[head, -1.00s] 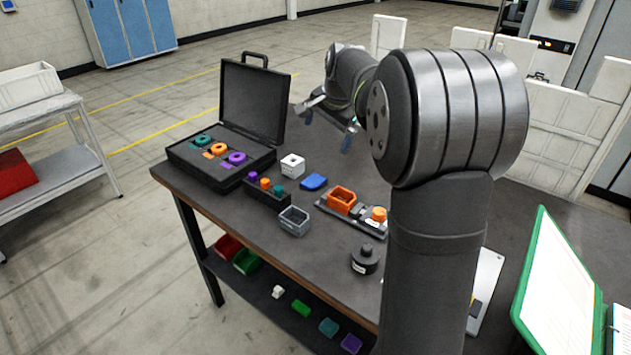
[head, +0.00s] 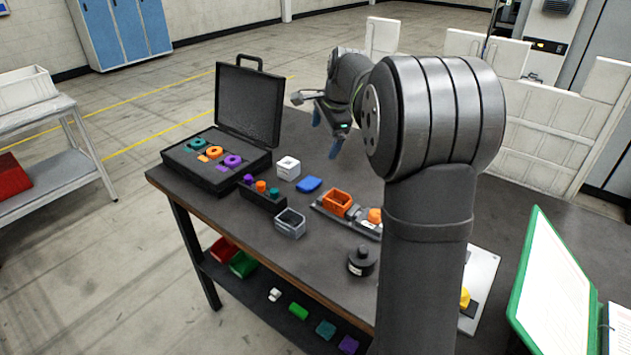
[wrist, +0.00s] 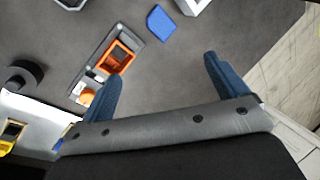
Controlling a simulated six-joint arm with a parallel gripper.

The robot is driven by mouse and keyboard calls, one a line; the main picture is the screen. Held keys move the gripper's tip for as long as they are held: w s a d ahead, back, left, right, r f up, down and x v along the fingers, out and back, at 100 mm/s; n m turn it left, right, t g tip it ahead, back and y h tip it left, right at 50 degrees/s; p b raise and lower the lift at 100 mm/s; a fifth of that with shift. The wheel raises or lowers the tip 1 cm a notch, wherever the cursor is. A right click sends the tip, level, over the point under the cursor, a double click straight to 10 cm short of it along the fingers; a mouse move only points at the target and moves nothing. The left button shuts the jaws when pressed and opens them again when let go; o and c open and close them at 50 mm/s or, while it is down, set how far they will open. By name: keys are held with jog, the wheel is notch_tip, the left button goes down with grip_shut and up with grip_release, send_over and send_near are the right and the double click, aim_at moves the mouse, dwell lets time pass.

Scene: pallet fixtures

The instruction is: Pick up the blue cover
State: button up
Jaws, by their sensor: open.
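The blue cover (head: 308,184) lies flat on the dark table, between a white cube-shaped block and an orange box. In the wrist view the blue cover (wrist: 161,23) is near the top, ahead of the fingers and apart from them. My gripper (head: 333,136) is above the table, behind and to the right of the cover in the head view. In the wrist view my gripper (wrist: 160,82) shows two blue fingers spread wide with nothing between them.
An orange box (head: 337,201) sits on a grey fixture close to the cover. Also near are a white block (head: 288,168), a grey open box (head: 290,222), a black peg holder (head: 262,197) and an open black case (head: 215,180). A black knobbed weight (head: 361,262) stands nearer the front.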

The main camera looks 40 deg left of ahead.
notch_tip(320, 180, down, 2)
jog(key=w+m+g, duration=0.1)
jog(key=w+m, duration=0.1)
jog(key=m, duration=1)
send_near(310, 183)
jog(key=shift+g, duration=0.3)
jog(key=x, duration=0.8)
jog(key=shift+w+f, duration=0.15)
jog(key=shift+w, duration=0.15)
jog(key=c, duration=1.1)
